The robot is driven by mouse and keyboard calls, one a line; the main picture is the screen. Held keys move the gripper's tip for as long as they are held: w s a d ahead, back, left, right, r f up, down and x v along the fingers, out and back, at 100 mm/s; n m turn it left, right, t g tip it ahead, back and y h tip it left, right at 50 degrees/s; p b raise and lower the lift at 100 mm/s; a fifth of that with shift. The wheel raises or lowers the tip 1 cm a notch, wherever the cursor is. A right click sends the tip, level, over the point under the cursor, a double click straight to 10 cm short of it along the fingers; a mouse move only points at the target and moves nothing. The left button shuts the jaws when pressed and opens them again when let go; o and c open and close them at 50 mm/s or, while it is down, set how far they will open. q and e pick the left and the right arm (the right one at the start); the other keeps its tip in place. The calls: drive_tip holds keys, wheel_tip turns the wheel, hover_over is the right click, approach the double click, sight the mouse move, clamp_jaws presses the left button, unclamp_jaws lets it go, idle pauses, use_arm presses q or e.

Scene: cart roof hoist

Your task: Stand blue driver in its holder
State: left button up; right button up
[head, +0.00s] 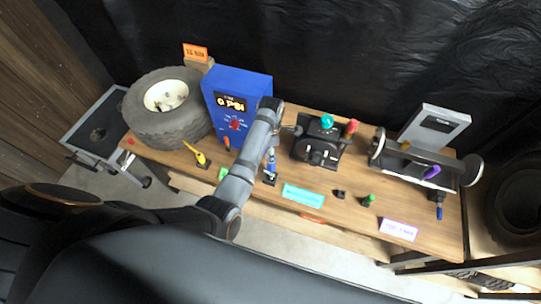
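A slim blue-handled tool (439,211) with a dark upper part is at the front right of the wooden bench; it looks like a driver. Another blue upright item (271,163) stands on a small dark base beside my grey arm, partly close behind it; I cannot tell what it is. A small black block (340,194), possibly a holder, sits near the bench's front edge. My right gripper is not in view.
The bench (320,178) bears a tyre (166,106), a blue box with a display (236,95), a black machine (321,142), a yellow tool (196,152), a green-topped piece (368,200) and a balancer-like stand (425,150). A grey cart (95,132) stands left.

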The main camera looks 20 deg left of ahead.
use_arm(q)
drive_tip(key=shift+r, duration=0.2)
drive_tip(key=shift+w, duration=0.25)
drive_tip(key=shift+s, duration=0.1)
